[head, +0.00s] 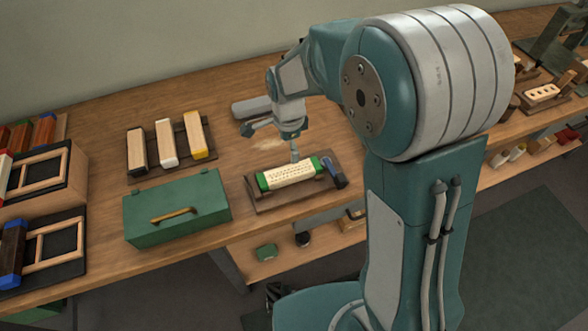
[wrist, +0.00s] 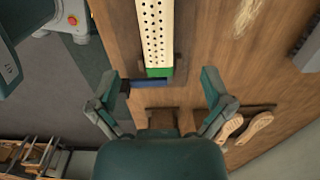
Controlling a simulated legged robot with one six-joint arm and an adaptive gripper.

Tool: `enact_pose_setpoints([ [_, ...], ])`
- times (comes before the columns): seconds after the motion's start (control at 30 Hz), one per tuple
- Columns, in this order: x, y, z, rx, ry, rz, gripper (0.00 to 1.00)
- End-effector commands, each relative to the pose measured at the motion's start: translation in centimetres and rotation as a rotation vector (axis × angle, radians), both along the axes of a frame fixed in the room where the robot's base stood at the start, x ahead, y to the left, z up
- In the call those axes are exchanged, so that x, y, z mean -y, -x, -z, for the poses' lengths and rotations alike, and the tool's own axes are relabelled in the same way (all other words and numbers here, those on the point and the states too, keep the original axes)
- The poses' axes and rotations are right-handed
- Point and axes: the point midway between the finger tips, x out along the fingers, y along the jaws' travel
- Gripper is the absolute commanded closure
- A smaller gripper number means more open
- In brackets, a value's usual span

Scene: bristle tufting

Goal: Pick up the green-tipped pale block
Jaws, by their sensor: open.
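The pale block (head: 292,173) has rows of small holes and a green tip at each end. It lies on a brown wooden holder (head: 262,207) near the table's front edge. In the wrist view the block (wrist: 157,30) points up the picture, with one green tip toward my gripper. My gripper (head: 272,142) is open and empty, above and slightly behind the block in the head view. In the wrist view my gripper's fingers (wrist: 158,84) are spread wide, beyond the near green tip. I cannot tell its exact height above the block.
A dark blue piece (head: 333,171) sits at the holder's right end. A green box (head: 176,222) with a brass handle stands to the left. Behind it, a dark rack (head: 151,175) holds blocks with black, white and yellow tips. A grey bar (head: 251,107) lies behind my gripper.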

Motion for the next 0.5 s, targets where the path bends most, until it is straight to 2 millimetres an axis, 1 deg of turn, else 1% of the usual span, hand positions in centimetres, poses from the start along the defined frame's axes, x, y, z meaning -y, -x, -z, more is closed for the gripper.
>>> enact_pose_setpoints([
  [0.2, 0.1, 0.1, 3.6, -0.006, 0.002, 0.000, 0.00],
  [0.3, 0.0, 0.1, 4.7, -0.004, 0.001, -0.001, 0.00],
  [0.43, 0.0, 0.2, 5.6, -0.004, 0.001, -0.002, 0.00],
  [0.5, 0.0, 0.2, 6.5, -0.004, 0.001, -0.002, 0.00],
])
